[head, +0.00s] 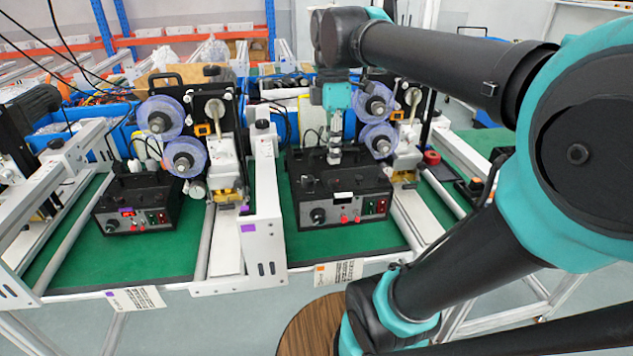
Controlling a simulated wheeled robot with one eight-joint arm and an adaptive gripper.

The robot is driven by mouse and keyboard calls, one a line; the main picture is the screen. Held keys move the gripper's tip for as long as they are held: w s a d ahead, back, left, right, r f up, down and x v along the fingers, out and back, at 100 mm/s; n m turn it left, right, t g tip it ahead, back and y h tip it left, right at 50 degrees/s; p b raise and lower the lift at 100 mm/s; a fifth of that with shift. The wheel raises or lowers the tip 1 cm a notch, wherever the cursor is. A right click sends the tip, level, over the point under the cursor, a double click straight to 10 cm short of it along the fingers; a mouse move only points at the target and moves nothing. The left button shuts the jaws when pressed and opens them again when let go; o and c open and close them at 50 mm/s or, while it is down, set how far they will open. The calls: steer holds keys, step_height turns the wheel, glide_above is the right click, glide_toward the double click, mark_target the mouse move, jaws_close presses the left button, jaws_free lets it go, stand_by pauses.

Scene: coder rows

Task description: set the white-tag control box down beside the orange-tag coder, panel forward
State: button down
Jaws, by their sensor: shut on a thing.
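The white-tag control box (338,212) is black, with a small white tag on its upper front edge. It is upright over the right green bay, its knob-and-button panel facing me. My gripper (334,158) comes down from above and is shut on the top of the box, around its handle; the fingertips are small and partly hard to see. The box is at or very near the mat; I cannot tell if it touches. The orange-tag coder (407,162), with clear purple-blue reels, stands right of the box. An orange tag (319,268) shows on the label at the bay's front rail.
A white upright frame plate (265,205) divides the bays. Green mat (345,243) is bare in front of the held box. Blue bins stand behind.

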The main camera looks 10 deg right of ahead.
steer(key=w, duration=1.8)
step_height(320, 180, down, 12)
steer(key=shift+s, duration=0.2)
steer(key=c, duration=1.6)
jaws_free()
steer(key=shift+c, duration=0.2)
step_height(320, 180, up, 12)
steer(key=w, duration=0.1)
steer(key=shift+w, duration=0.4)
